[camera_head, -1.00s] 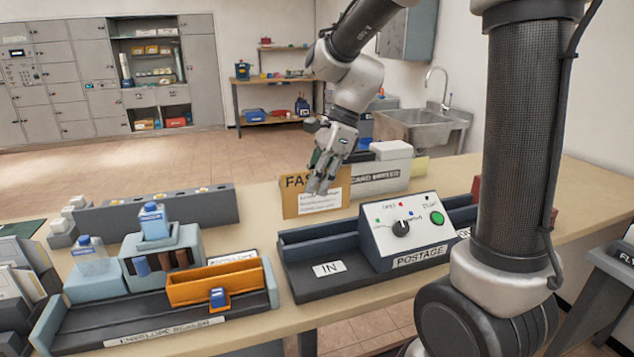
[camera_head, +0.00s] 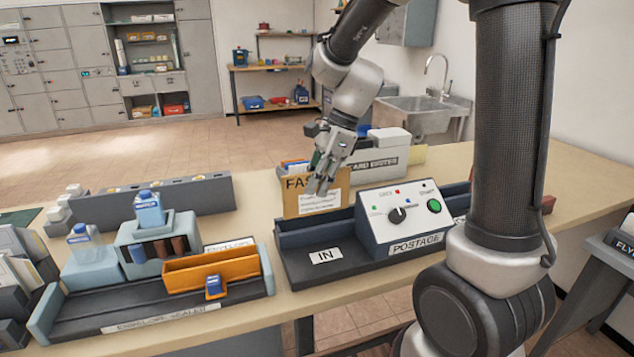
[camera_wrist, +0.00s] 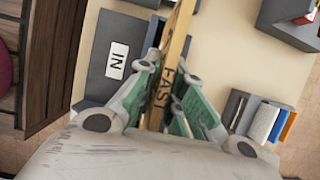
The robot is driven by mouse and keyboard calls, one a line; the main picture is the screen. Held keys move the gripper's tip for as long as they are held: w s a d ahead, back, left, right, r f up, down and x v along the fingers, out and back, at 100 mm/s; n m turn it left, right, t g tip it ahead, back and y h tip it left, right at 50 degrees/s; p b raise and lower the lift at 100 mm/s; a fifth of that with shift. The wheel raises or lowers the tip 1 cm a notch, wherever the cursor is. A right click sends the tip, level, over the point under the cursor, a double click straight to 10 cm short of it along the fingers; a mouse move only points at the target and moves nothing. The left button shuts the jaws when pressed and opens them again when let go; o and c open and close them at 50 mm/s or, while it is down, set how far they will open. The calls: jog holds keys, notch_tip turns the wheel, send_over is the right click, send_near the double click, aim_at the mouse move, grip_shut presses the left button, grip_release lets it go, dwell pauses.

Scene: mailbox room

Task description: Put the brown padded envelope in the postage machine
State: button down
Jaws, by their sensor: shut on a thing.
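The brown padded envelope (camera_head: 297,204), printed "FAST" with a white label, is upright just behind the in-tray of the postage machine. My gripper (camera_head: 323,182) is shut on its upper part. In the wrist view the envelope (camera_wrist: 171,70) is seen edge-on between the green-sided fingers (camera_wrist: 162,108). The postage machine (camera_head: 404,223) has a dark tray marked "IN" (camera_head: 352,262) on its left, a dial and a green start button. In the wrist view the "IN" tray (camera_wrist: 110,83) is left of the envelope. I cannot tell whether the envelope touches anything below.
An envelope sealer (camera_head: 105,318) with an orange holder (camera_head: 210,280) stands left of the machine. A white card box (camera_head: 374,160) is behind it on the right. A low grey organiser (camera_head: 165,201) lies at the back left. Bare counter (camera_head: 258,226) lies between.

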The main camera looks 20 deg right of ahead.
aim_at(313, 213)
jog(key=shift+f, duration=0.25)
jog(key=shift+f, duration=1.45)
jog(key=shift+f, duration=0.15)
jog(key=shift+f, duration=1.25)
jog(key=c, duration=1.5)
grip_release()
jog(key=shift+o, duration=0.2)
jog(key=shift+r, duration=3.45)
